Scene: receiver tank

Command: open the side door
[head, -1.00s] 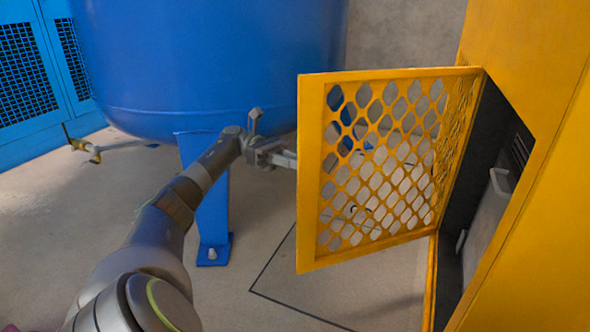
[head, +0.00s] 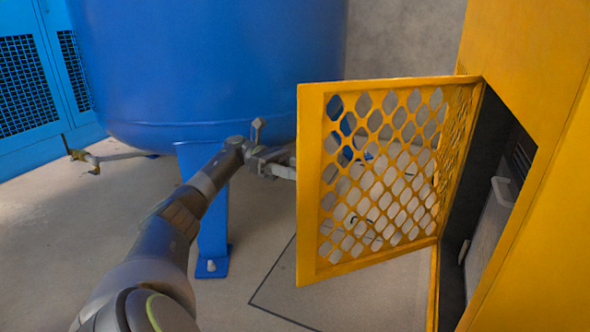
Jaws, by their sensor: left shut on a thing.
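The side door (head: 311,190) is a yellow framed panel with diamond mesh. It stands swung out from the yellow housing, hinged along its right side, with its free edge toward the left. The dark inside of the housing (head: 470,215) shows behind the hinge side. My left gripper (head: 284,168) is at the door's free edge, about mid-height, and is shut on the door. Its fingertips are hidden behind the door frame, so the exact spot it grips cannot be seen. My right gripper is not in view.
A large blue tank (head: 215,70) stands behind my left arm, with a blue leg (head: 213,225) bolted to the floor. A pipe with a valve (head: 95,160) sticks out at left. Blue mesh panels (head: 25,85) are at far left. Floor below the door looks clear.

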